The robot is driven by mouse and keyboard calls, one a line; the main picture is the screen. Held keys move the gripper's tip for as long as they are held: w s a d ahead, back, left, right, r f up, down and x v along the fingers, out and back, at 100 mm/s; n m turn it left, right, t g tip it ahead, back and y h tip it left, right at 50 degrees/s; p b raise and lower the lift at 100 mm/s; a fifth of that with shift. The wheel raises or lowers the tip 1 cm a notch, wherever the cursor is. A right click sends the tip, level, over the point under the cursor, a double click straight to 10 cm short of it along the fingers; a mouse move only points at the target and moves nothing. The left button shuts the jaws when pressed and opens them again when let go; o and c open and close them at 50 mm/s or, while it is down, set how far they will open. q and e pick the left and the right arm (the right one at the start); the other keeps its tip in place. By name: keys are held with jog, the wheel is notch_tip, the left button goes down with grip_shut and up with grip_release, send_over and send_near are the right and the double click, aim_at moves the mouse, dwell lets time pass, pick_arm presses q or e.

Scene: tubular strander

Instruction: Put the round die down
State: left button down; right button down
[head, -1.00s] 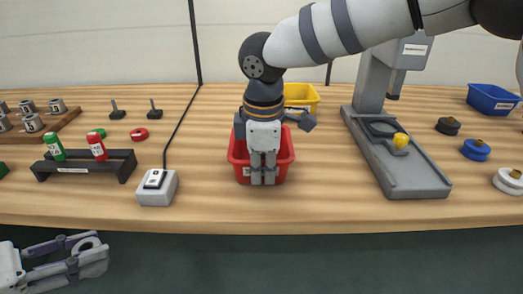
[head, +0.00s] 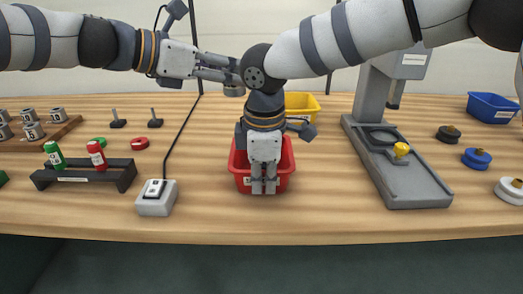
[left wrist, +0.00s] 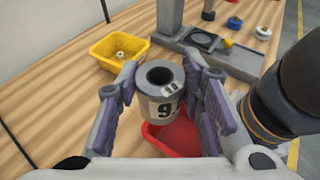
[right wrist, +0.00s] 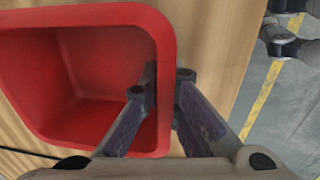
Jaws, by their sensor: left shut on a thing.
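The round die is a grey cylinder with a dark bore and a label marked 9 (left wrist: 161,101). My left gripper (head: 236,76) is shut on it and holds it in the air; the die (head: 234,91) hangs under the fingertips in the head view. In the left wrist view the left fingers (left wrist: 160,95) press it from both sides, with the red bin (left wrist: 178,136) below and beyond. My right gripper (head: 263,187) points down at the front of the red bin (head: 240,182). Its fingers (right wrist: 160,85) are close together at the bin's wall; their grip is unclear.
A yellow bin (head: 308,100) stands behind the red one. A grey stand (head: 425,188) is to the right. A switch box (head: 157,205) and a black rack (head: 118,181) are to the left. Several numbered dies (head: 33,131) sit at far left.

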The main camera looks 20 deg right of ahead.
pick_arm(q)
jog(key=shift+s+d+f, duration=0.1)
jog(key=shift+s+d, duration=0.05)
jog(key=shift+d, duration=0.35)
jog(key=shift+s+d+f, duration=0.1)
jog(key=shift+d, duration=0.35)
notch_tip(320, 180, down, 10)
jog(key=shift+r, duration=0.25)
jog(key=shift+f, duration=0.2)
jog(key=c, duration=1.1)
grip_release()
jog(key=shift+f, duration=0.1)
pick_arm(e)
jog(key=shift+a, duration=0.1)
